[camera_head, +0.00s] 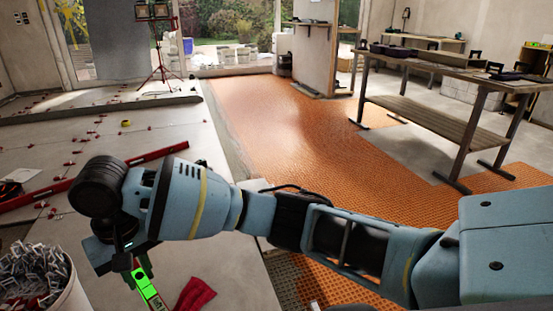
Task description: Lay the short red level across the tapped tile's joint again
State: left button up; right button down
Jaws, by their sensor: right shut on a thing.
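My right arm reaches in from the right, and its gripper (140,270) points down near the lower left of the head view. It is shut on a narrow bar with red edges and a bright green part, which looks like the short red level (152,298). The lower end of the bar is cut off by the picture's bottom edge, so I cannot tell whether it touches a tile. The tiled floor (235,285) lies below. The tapped tile and its joint cannot be made out. My left gripper is not in view.
A long red level (160,153) lies across the tiles behind my gripper. A bucket of clips (72,300) stands at the lower left, and a red cloth (195,295) lies right of the held bar. Several red clips dot the joints. An orange mat (290,120) covers the middle floor.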

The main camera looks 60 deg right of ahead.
jog(key=w+d+f+m, duration=0.1)
jog(key=d+f+m, duration=0.1)
jog(key=d+f, duration=0.6)
jog(key=w+d+f+m, duration=0.2)
jog(key=d+f, duration=0.2)
jog(key=f, duration=0.9)
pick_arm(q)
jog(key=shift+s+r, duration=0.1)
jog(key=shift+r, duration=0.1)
pick_arm(e)
jog(key=s+d+f, duration=0.2)
jog(key=s+f, duration=0.9)
jog(key=f, duration=0.1)
jog(key=s+d+f+m, duration=0.1)
jog(key=s+f, duration=1)
jog(key=f, duration=0.1)
jog(key=shift+s+d+f, duration=0.2)
jog(key=shift+s+d, duration=0.15)
jog(key=shift+d, duration=0.05)
jog(key=shift+f, duration=0.1)
notch_tip(320, 180, down, 7)
jog(key=b, duration=0.6)
jog(key=shift+f+b, duration=0.2)
jog(key=shift+b, duration=0.2)
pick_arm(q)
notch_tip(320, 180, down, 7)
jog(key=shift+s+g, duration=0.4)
